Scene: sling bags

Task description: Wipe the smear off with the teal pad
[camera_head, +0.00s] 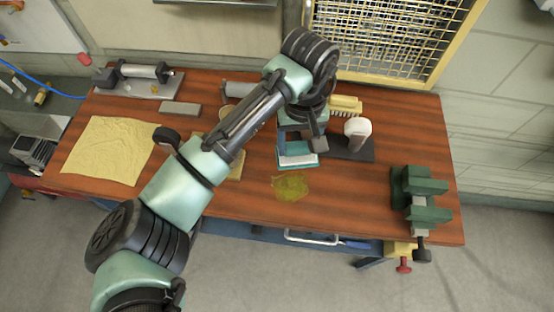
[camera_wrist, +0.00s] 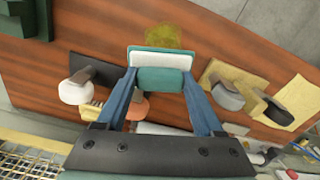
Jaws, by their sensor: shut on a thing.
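The teal pad (camera_head: 298,161) has a white layer on it. In the wrist view the pad (camera_wrist: 160,82) sits between the two blue fingers of my gripper (camera_wrist: 160,75), which is shut on it. The smear (camera_head: 290,187) is a yellow-green patch on the brown table, just in front of the pad in the head view. In the wrist view the smear (camera_wrist: 172,36) shows just beyond the pad's white edge, which may cover part of it. I cannot tell whether the pad touches the table. My gripper in the head view (camera_head: 297,146) is partly hidden by my arm.
A green vise (camera_head: 418,190) stands at the table's right end. A white-topped object (camera_head: 357,130) on a dark plate and a yellow brush (camera_head: 345,104) are right of my gripper. A tan cloth (camera_head: 108,150) lies at left. Table between smear and vise is clear.

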